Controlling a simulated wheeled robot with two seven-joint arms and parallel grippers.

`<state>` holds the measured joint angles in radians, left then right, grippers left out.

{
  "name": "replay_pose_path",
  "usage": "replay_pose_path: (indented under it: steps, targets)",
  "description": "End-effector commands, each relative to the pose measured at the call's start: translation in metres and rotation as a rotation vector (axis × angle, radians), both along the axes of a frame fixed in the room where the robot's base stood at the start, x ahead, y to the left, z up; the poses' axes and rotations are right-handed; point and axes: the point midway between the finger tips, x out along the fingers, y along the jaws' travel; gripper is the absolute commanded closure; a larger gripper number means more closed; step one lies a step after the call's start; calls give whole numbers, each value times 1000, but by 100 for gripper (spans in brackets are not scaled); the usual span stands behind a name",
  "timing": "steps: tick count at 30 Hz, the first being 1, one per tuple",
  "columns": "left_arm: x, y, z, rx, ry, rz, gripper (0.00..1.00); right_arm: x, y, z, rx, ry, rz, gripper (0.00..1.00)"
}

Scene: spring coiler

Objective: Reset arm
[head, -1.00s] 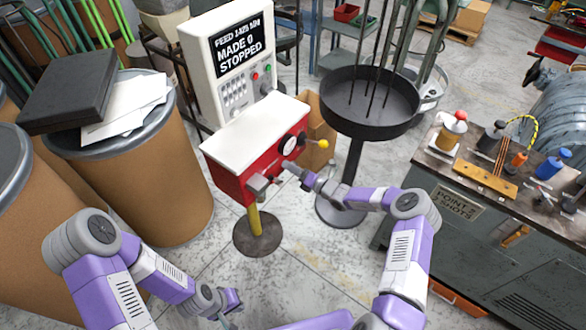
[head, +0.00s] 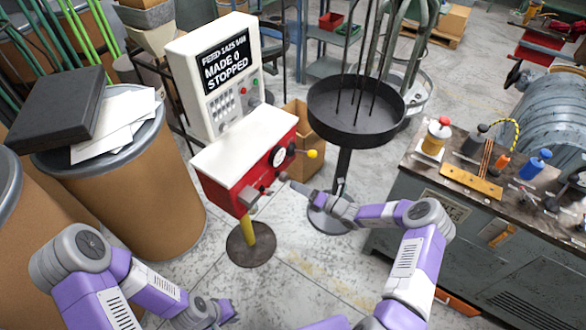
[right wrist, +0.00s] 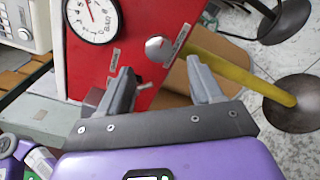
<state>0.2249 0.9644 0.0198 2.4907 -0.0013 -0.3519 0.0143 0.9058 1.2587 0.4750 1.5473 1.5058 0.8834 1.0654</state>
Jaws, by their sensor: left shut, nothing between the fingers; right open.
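The spring coiler has a red body (head: 285,140) with a white top, a round gauge (right wrist: 92,20) and a yellow-knobbed lever (head: 312,153). It stands on a yellow post. Its upright control panel (head: 225,75) reads "MADE 0 STOPPED". My right gripper (head: 284,177) is close to the body's front; in the right wrist view (right wrist: 162,78) its fingers are open. A silver knob (right wrist: 158,48) and a small lever (right wrist: 142,84) show between or just beyond them; contact is unclear. My left gripper (head: 226,312) is low at the bottom edge, shut and away from the machine. I cannot tell which part is the reset arm.
A round black tray (head: 322,105) on a stand is just right of the machine. A cardboard box (head: 300,112) is behind it. A drum (head: 160,190) stands left, and a workbench (head: 400,205) with tools stands right. Open floor lies in front.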

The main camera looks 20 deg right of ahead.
Motion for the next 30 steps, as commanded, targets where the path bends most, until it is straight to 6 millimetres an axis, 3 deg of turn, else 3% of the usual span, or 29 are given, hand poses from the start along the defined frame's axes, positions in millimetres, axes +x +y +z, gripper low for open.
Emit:
replay_pose_path:
  steps: [7, 11, 14, 16, 19, 21, 24, 27, 30]
  targets:
    - [0, 0, 0, 0, 0, 0, 100, -2, 6, -2, -17, 2, 17, 35]
    - [0, 0, 0, 0, 0, 0, 100, -22, 43, -15, -141, 7, 145, 35]
    - [0, 0, 0, 0, 0, 0, 100, -61, 90, -38, -345, -14, 349, 35]
    - [0, 0, 0, 0, 0, 0, 100, -102, 121, -57, -529, -62, 539, 35]
    - [0, 0, 0, 0, 0, 0, 100, -168, 148, -85, -818, -202, 849, 35]
    - [0, 0, 0, 0, 0, 0, 100, -211, 152, -100, -1011, -351, 1066, 35]
    - [0, 0, 0, 0, 0, 0, 100, -259, 145, -112, -1255, -627, 1352, 35]
    - [0, 0, 0, 0, 0, 0, 100, -290, 134, -113, -1441, -952, 1580, 35]
    - [0, 0, 0, 0, 0, 0, 100, -307, 128, -108, -1559, -1274, 1728, 35]
